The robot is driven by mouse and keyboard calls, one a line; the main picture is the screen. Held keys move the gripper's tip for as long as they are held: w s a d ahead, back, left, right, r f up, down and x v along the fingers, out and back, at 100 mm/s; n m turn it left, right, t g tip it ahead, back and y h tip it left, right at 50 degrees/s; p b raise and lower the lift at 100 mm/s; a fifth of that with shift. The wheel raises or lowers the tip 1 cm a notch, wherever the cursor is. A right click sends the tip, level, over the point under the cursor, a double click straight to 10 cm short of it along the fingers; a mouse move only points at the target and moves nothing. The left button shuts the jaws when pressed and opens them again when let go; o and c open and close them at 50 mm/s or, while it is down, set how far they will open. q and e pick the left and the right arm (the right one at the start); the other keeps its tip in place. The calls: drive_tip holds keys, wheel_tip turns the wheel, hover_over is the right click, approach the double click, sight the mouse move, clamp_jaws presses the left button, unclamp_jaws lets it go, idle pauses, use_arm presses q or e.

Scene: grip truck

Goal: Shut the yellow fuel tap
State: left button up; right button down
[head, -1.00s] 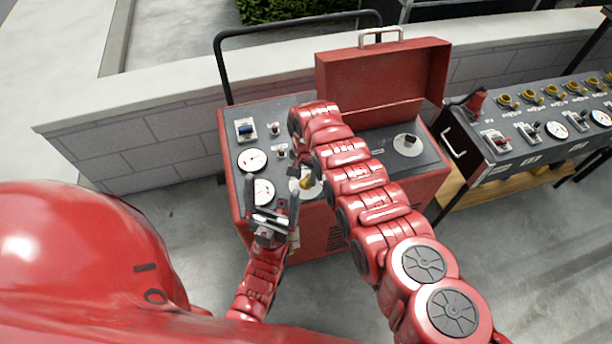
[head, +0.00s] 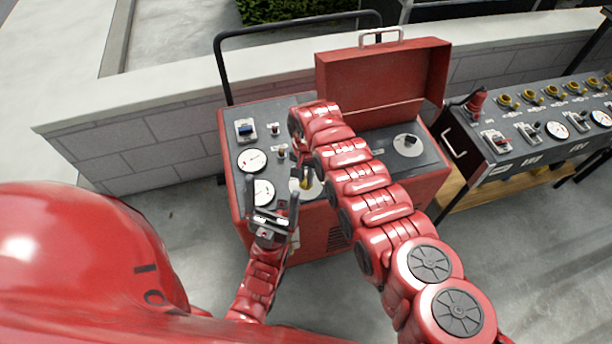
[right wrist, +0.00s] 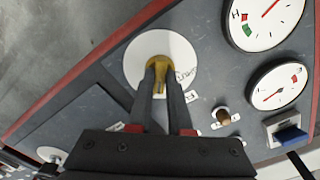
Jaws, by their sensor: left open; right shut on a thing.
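The yellow fuel tap (right wrist: 158,72) sits on a round white plate (right wrist: 147,50) with printed lettering, on the dark panel of the red cabinet. My right gripper (right wrist: 160,78) is shut on the tap's handle in the right wrist view, and its fingers hide part of it. In the head view the yellow tap (head: 305,184) shows low beside my right arm, and my right gripper is mostly hidden behind that arm. My left gripper (head: 272,190) is open and empty at the cabinet's front, left of the tap.
The red cabinet (head: 335,235) has an open lid (head: 380,80), two gauges, small switches, a blue rocker switch (head: 246,128) and a second black-handled tap (head: 408,142). A second panel with several yellow knobs (head: 552,92) stands at the right. A low wall runs behind.

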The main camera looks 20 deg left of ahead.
drive_tip(key=n+b, duration=0.1)
drive_tip(key=n, duration=0.3)
drive_tip(key=shift+f, duration=0.15)
drive_tip(key=n+b, duration=0.2)
drive_tip(key=n, duration=0.2)
drive_tip(key=n+b, duration=0.3)
drive_tip(key=n, duration=0.1)
drive_tip(key=n+b, duration=0.3)
drive_tip(key=n, duration=0.1)
drive_tip(key=shift+n, duration=0.3)
drive_tip(key=c, duration=0.8)
unclamp_jaws()
drive_tip(key=shift+c, duration=0.2)
